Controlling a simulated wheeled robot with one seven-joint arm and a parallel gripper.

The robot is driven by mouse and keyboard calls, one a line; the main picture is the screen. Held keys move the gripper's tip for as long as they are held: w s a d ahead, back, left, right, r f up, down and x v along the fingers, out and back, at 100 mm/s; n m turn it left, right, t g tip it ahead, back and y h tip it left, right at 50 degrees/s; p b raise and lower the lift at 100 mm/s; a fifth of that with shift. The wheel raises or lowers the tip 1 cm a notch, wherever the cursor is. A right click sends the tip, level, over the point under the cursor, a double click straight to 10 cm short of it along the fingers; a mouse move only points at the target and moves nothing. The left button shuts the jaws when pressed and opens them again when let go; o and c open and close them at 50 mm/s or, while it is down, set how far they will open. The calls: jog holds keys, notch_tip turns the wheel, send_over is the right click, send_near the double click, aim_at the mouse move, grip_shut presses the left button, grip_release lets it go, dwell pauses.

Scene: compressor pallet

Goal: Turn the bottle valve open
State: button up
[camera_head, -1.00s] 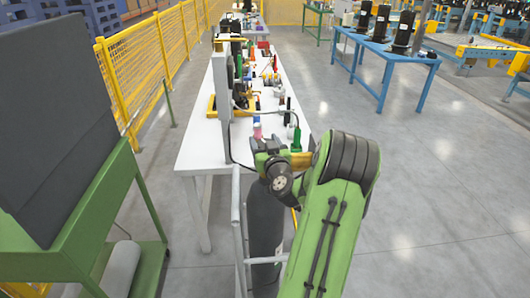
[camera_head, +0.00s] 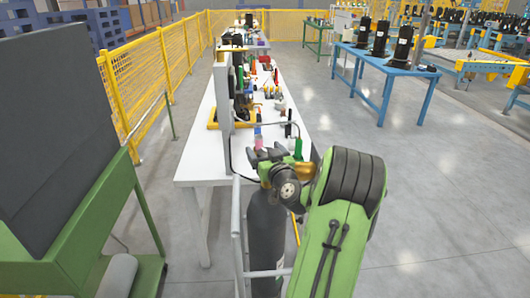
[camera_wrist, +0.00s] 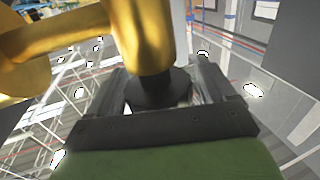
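The dark gas bottle (camera_head: 266,235) stands upright in a pale metal frame at the front end of the white table. In the wrist view, the brass valve body (camera_wrist: 150,35) reaches in from the upper left and ends in a black valve knob (camera_wrist: 160,90). My gripper (camera_wrist: 160,92) has its two fingers apart, one on each side of the knob. I cannot tell whether the fingers press on it. In the head view my gripper (camera_head: 272,155) is above the bottle top, and my wrist partly hides the valve.
A white table (camera_head: 205,165) with an upright grey panel and several small parts extends behind the bottle. A green stand (camera_head: 105,215) with a dark board is on the left, before a yellow fence (camera_head: 140,75). Floor on the right is clear up to a blue table (camera_head: 385,65).

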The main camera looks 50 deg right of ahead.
jog(key=b+v, duration=0.6)
jog(key=v, duration=0.9)
jog(key=shift+s+a, duration=0.2)
jog(key=shift+s, duration=0.1)
jog(key=shift+w, duration=0.1)
